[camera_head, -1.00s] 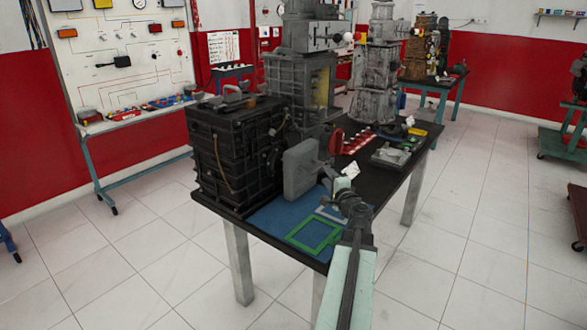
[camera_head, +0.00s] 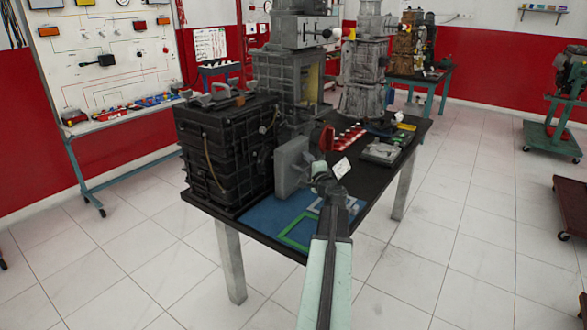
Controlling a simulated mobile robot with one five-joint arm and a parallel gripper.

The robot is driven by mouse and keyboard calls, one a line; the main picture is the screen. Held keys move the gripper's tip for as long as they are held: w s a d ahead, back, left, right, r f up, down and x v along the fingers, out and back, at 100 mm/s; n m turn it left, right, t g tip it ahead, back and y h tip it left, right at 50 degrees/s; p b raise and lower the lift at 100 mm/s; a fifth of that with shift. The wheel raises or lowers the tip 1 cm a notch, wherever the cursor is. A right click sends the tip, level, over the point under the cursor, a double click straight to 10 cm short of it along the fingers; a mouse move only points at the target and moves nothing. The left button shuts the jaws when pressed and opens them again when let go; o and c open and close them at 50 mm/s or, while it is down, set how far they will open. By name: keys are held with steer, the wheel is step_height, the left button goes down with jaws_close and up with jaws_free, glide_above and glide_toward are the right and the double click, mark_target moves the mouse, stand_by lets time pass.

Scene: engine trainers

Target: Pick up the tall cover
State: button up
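A tall grey cover-like plate (camera_head: 291,166) stands upright on the blue mat at the table's front, just right of the black engine block (camera_head: 225,150). It is likely the tall cover, though nothing labels it. My gripper (camera_head: 321,172) is at the end of my arm, at or close to the plate's right side. I cannot tell whether they touch. The fingers are small, dark and hidden behind my own wrist, so I cannot see whether they are open or shut.
A green rectangular frame (camera_head: 280,239) lies flat on the blue mat (camera_head: 258,219), with a grey frame near it. A white tag (camera_head: 341,167) and a red part (camera_head: 327,137) are beside my gripper. Tall engine trainers stand behind.

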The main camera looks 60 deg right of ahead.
jaws_close()
stand_by(1.4)
